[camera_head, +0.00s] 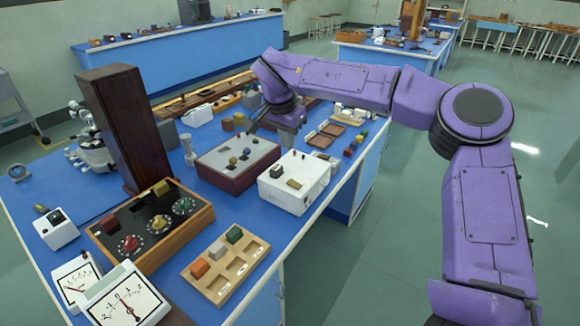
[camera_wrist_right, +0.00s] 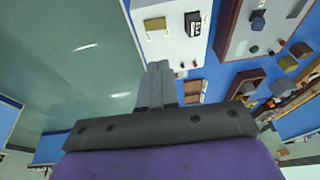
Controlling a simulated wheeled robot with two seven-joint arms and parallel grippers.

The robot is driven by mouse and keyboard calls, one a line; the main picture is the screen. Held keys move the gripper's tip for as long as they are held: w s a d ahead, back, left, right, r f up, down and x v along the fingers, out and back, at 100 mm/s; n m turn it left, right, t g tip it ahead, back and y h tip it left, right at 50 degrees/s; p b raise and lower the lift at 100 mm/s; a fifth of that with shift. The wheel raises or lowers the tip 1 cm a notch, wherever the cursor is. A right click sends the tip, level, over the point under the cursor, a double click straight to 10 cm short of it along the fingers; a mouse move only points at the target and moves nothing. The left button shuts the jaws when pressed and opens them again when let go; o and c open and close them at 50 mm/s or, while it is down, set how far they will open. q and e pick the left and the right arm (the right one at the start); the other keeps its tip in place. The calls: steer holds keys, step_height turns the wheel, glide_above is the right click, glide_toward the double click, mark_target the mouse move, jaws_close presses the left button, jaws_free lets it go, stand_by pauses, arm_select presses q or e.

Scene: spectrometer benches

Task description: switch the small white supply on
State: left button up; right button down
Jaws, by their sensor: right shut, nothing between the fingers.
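A white box (camera_head: 294,182) with a black rocker switch (camera_head: 277,171) and a small brass-coloured plate stands at the right edge of the blue bench. In the right wrist view the white box (camera_wrist_right: 172,42) lies beyond my fingertips, with its black switch (camera_wrist_right: 193,24) up and to the right of them. My right gripper (camera_head: 287,141) is shut and empty, above the bench just behind the box; its fingers (camera_wrist_right: 159,72) show together in the wrist view. I cannot tell the switch's position. A smaller white box (camera_head: 57,230) with a black part stands at the bench's left. My left gripper is not in view.
A red-brown cased instrument (camera_head: 225,182) stands left of the white box. A tall dark wooden column (camera_head: 130,125), a knobbed wooden box (camera_head: 150,215), a wooden tray (camera_head: 228,290) and two white meters (camera_head: 122,300) crowd the bench. Open floor (camera_head: 390,250) lies to the right.

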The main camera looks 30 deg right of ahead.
mark_target(292, 181)
steer(key=x, duration=0.4)
steer(key=p+x, duration=0.1)
steer(key=x, duration=0.4)
steer(key=a+x, duration=0.1)
steer(key=x, duration=0.3)
steer(key=shift+w+f+p, duration=0.15)
steer(key=shift+f+p, duration=0.15)
steer(key=shift+f, duration=0.2)
